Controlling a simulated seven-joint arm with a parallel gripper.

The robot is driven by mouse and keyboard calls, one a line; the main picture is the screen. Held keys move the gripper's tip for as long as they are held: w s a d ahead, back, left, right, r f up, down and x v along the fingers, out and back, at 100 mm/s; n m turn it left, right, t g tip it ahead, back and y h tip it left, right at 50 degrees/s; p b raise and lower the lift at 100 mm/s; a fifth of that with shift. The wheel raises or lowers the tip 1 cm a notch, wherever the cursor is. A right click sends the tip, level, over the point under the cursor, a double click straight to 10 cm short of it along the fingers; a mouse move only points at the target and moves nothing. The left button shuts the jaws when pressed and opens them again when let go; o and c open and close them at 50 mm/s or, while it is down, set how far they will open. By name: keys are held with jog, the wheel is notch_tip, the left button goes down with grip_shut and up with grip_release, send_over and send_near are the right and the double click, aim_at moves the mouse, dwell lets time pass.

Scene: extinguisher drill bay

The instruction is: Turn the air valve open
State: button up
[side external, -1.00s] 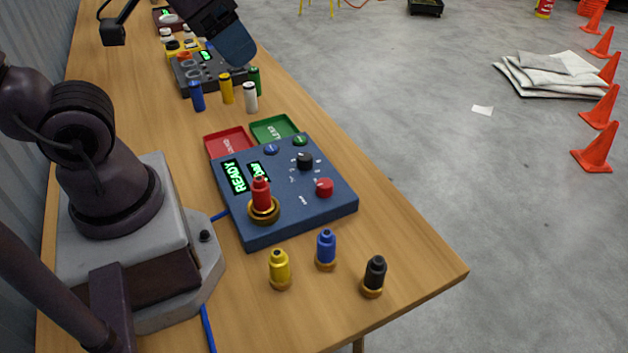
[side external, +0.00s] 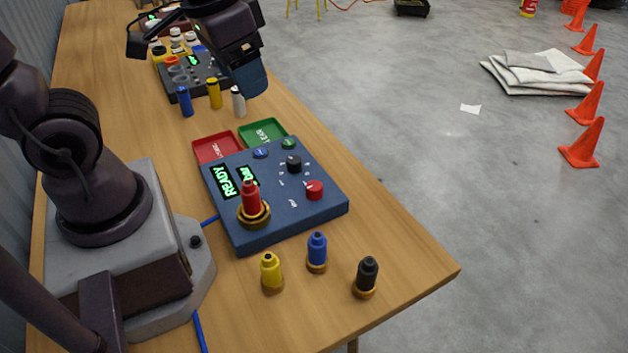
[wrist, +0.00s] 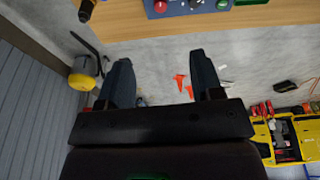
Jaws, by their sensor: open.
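A blue control box (side external: 290,217) sits on the wooden bench, with a lit green display (side external: 227,181) reading READY. On its top are a black pointer knob (side external: 294,164) with marks around it and a red knob (side external: 314,189). I cannot tell which one is the air valve. A red bottle (side external: 251,200) stands upright in a brass ring on the box. My gripper (side external: 252,84) is open and empty, in the air beyond the box and well above the bench. In the wrist view its two fingers (wrist: 162,78) are spread, with the box (wrist: 179,10) at the top edge.
Yellow (side external: 271,272), blue (side external: 317,252) and black (side external: 366,277) bottles stand in front of the box. Red (side external: 217,148) and green (side external: 263,132) trays adjoin its far side. More bottles and a dark panel (side external: 186,76) lie farther back. The bench's right edge is clear.

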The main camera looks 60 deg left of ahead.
aim_at(314, 184)
jog(key=w+f+n+g, duration=0.2)
jog(key=w+f+n, duration=0.85)
jog(key=f, duration=0.25)
jog(key=shift+h, duration=0.3)
jog(key=f, duration=1.2)
jog(key=shift+w+a+f, duration=0.1)
jog(key=shift+w+f, duration=0.15)
jog(key=c, duration=0.9)
